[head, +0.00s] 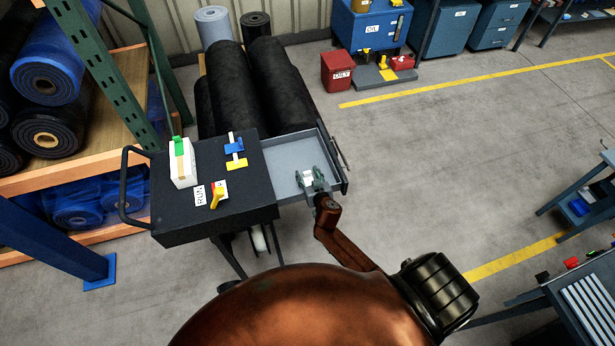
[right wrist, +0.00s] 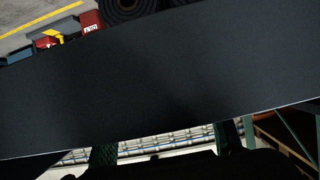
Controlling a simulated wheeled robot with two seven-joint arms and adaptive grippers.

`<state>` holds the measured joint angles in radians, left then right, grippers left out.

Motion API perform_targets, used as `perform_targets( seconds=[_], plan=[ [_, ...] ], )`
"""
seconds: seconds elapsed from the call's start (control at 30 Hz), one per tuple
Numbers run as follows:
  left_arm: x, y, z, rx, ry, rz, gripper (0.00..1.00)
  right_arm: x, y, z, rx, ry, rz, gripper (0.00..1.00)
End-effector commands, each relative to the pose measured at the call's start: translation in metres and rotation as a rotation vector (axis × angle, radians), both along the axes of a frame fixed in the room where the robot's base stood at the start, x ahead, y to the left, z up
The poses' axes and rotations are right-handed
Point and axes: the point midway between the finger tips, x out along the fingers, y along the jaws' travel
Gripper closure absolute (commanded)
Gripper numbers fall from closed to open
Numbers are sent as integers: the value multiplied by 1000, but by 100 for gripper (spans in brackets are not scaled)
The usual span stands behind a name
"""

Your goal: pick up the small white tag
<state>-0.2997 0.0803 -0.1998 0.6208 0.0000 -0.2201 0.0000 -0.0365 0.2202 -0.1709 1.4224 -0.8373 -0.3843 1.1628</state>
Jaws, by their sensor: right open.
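My right gripper (head: 313,180) is over the open grey drawer (head: 285,150) on the right of the black cart. It is open. A small pale patch shows between its fingers in the head view; I cannot tell whether it is the white tag or part of the gripper. A white plate marked RUN (head: 199,195) lies on the cart's black top (head: 240,205). In the right wrist view a broad dark panel (right wrist: 160,80) fills most of the picture, and no tag can be made out there. My left gripper is not in view.
On the cart top are a white block (head: 183,165) with a green piece, blue (head: 233,147) and yellow (head: 237,164) pieces, and a yellow-handled item (head: 216,198). A shelf of rolls is left; open floor lies right.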

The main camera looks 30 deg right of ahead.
Motion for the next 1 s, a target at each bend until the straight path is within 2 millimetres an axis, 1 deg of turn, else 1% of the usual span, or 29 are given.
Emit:
perform_targets(
  seconds=[0.03, 0.1, 0.33, 0.8, 1.0],
  plan=[
    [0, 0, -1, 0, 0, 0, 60, 5, -1, -2, -1, 0, -1, 55],
    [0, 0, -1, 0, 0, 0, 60, 8, -2, -3, -1, 0, 0, 55],
    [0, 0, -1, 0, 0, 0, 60, 8, -2, -4, 0, 0, 0, 55],
    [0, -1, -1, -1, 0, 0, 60, 8, -2, -4, 0, 0, 0, 87],
    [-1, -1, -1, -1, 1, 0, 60, 8, -2, -4, 0, 0, 0, 87]
  ],
)
